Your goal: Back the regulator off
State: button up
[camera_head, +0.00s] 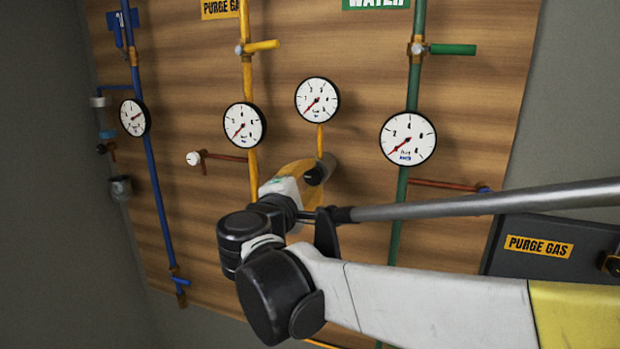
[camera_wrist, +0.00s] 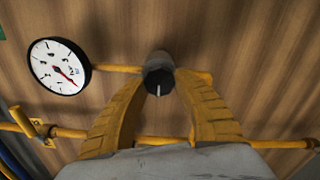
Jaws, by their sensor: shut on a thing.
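The regulator is a dark round knob with a white mark on its face (camera_wrist: 159,82) and a grey body, set on the yellow pipe in the wrist view. In the head view its dark knob (camera_head: 315,176) shows just beyond my gripper. My gripper (camera_wrist: 160,76) has its two yellow fingers on either side of the knob, shut on it. The fingertips hide the sides of the knob. A round white gauge (camera_wrist: 58,66) with a red needle sits left of the regulator; in the head view a gauge (camera_head: 317,99) stands above it, needle toward the lower left.
A second gauge (camera_head: 244,124) on the yellow pipe is close left, and a yellow valve handle (camera_head: 262,46) is above. The green water pipe with its gauge (camera_head: 408,138) is to the right. A blue pipe (camera_head: 160,200) runs at far left. A dark PURGE GAS box (camera_head: 545,250) is lower right.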

jog(key=o, duration=1.2)
jog(key=shift+c, duration=0.2)
jog(key=v, duration=1.2)
jog(key=shift+w+d, duration=0.1)
